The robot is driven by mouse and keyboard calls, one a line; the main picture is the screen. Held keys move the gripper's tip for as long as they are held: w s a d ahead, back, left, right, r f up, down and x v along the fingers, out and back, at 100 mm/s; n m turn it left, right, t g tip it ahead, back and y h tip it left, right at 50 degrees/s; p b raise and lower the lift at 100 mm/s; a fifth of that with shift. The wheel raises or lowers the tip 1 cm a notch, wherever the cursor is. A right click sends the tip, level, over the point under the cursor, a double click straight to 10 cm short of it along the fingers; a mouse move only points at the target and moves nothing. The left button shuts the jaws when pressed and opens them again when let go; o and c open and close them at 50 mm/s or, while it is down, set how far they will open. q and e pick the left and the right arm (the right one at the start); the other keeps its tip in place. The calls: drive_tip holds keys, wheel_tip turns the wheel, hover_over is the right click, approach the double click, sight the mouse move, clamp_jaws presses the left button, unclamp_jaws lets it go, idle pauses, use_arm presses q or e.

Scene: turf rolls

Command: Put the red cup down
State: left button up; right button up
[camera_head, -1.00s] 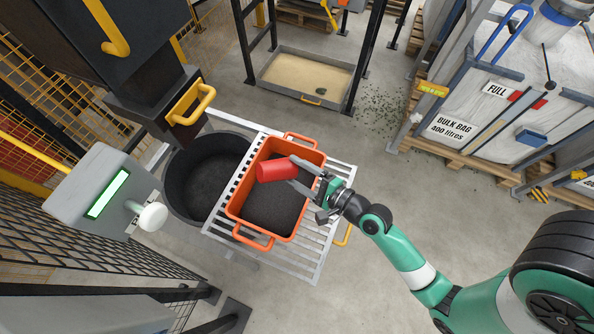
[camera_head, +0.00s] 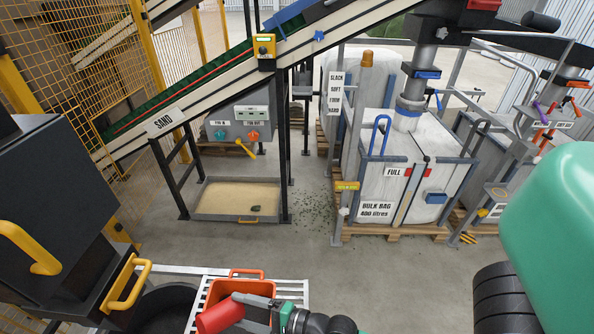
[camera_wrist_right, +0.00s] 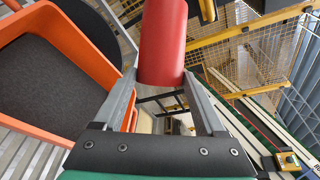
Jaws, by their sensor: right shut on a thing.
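The red cup (camera_head: 220,316) is at the bottom of the head view, in front of the orange crate (camera_head: 240,288). My right gripper (camera_head: 243,312) is shut on it. In the right wrist view the cup (camera_wrist_right: 163,42) sits between the two fingertips of the gripper (camera_wrist_right: 160,84). The orange crate also fills the left of the wrist view (camera_wrist_right: 82,42), with dark material inside, and the cup is beside its rim in that picture. The cup's height above the crate cannot be told. My left gripper is not in view.
A slatted metal rack (camera_head: 292,291) lies under the crate. A black tub (camera_head: 170,309) stands to its left, below a dark machine with a yellow handle (camera_head: 127,283). A sand tray (camera_head: 238,197) and bulk bag (camera_head: 408,178) stand farther back. Bare floor lies between.

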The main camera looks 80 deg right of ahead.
drive_tip(key=a+r+p, duration=0.3)
drive_tip(key=r+p, duration=1.2)
drive_tip(key=r, duration=0.1)
drive_tip(key=a+r+n+y+p, duration=0.1)
drive_tip(key=a+r+p, duration=0.2)
drive_tip(key=r+p, duration=1.2)
drive_tip(key=shift+a+r, duration=0.3)
drive_tip(key=shift+r, duration=0.65)
